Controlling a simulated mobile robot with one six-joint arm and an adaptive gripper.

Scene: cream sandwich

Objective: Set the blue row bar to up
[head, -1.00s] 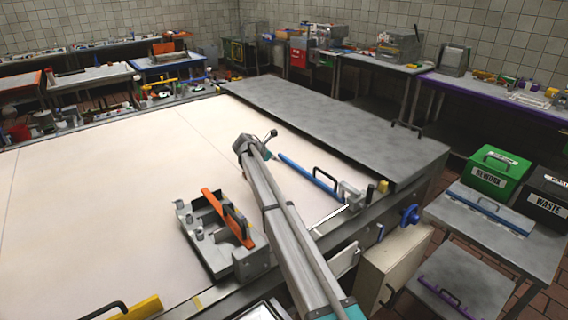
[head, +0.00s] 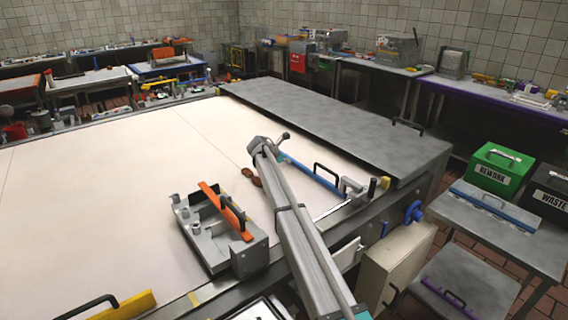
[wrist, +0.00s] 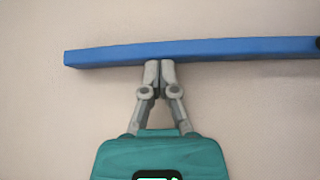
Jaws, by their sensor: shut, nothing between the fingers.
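The blue row bar (head: 311,173) lies across the cream belt, with a black handle near its right end. My arm hides its far left part in the head view. In the wrist view the blue row bar (wrist: 220,49) runs across the upper picture, its left end free. My gripper (wrist: 159,67) is shut and empty, its fingertips at the bar's near long edge; I cannot tell whether they touch it. In the head view my gripper is mostly hidden behind the arm.
A metal fixture with an orange bar (head: 222,206) stands left of my arm. A metal bracket (head: 353,186) sits by the blue bar's right end. A small brown object (head: 250,175) lies left of the arm. A yellow bar (head: 128,306) is at lower left. The belt's left side is clear.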

